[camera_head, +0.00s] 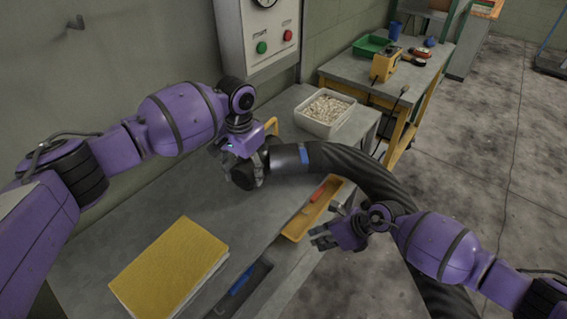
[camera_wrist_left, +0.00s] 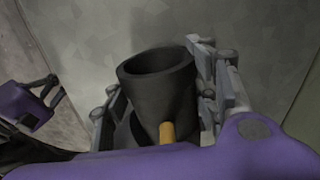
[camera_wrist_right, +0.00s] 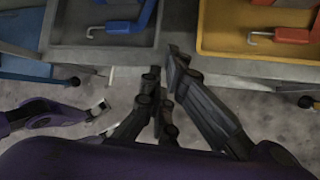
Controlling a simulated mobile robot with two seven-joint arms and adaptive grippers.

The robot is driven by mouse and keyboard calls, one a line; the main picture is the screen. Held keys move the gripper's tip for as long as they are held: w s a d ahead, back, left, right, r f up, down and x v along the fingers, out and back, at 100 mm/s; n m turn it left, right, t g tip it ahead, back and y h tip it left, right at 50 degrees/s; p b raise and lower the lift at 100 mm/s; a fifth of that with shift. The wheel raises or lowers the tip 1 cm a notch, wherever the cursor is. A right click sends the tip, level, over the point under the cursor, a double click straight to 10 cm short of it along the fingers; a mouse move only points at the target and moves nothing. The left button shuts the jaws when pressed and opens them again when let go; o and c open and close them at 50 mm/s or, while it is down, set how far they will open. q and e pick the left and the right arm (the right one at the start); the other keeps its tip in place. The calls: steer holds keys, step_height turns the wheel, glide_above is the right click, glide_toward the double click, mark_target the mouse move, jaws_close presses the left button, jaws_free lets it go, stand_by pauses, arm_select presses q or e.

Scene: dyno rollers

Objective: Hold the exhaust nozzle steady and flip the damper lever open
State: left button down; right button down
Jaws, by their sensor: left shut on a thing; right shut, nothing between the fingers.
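The dark exhaust nozzle (camera_head: 243,177) is at the end of a thick black hose (camera_head: 350,165) with a blue band, above the grey bench. My left gripper (camera_head: 250,165) is shut around it. In the left wrist view the nozzle's open round mouth (camera_wrist_left: 155,68) shows between the fingers (camera_wrist_left: 155,95). A yellow lever-like piece (camera_wrist_left: 166,132) stands by the nozzle near my palm; a yellow piece also shows behind the gripper in the head view (camera_head: 271,126). My right gripper (camera_head: 322,237) is shut and empty, right of the bench's front edge, below the hose and apart from the nozzle.
On the bench are a yellow book (camera_head: 170,265), a white bin of pale pieces (camera_head: 325,112) and a wall control box (camera_head: 258,40) behind. A yellow tray (camera_head: 297,230) with a red-handled tool and a dark tray (camera_head: 262,272) with a blue tool lie along the front edge.

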steer(key=w+d+r+m+t+h, duration=0.2)
steer(key=w+d+r+m+t, duration=0.55)
steer(key=w+r, duration=0.25)
steer(key=w+d+r+m+t+h, duration=0.1)
steer(key=w+d+r+m+t, duration=0.55)
steer(key=w+r+m, duration=0.3)
steer(key=s+a+r+m+t+h, duration=0.4)
steer(key=a+r+m, duration=0.3)
steer(key=a+r, duration=0.4)
steer(key=s+a+r+m+g+h, duration=0.1)
steer(key=s+r+m+h, duration=0.65)
steer(key=m+h, duration=0.45)
steer(key=s+a+f+n+g+y, duration=0.1)
steer(key=s+a+f+n+y, duration=0.3)
steer(key=a+f, duration=0.3)
steer(key=s+a+f+n+y, duration=0.3)
steer(key=s+a+f+y, duration=0.1)
steer(key=a+f, duration=0.3)
steer(key=shift+s+f+n+g+y, duration=0.35)
steer(key=shift+f+n+g+y, duration=0.05)
steer(key=shift+f, duration=0.1)
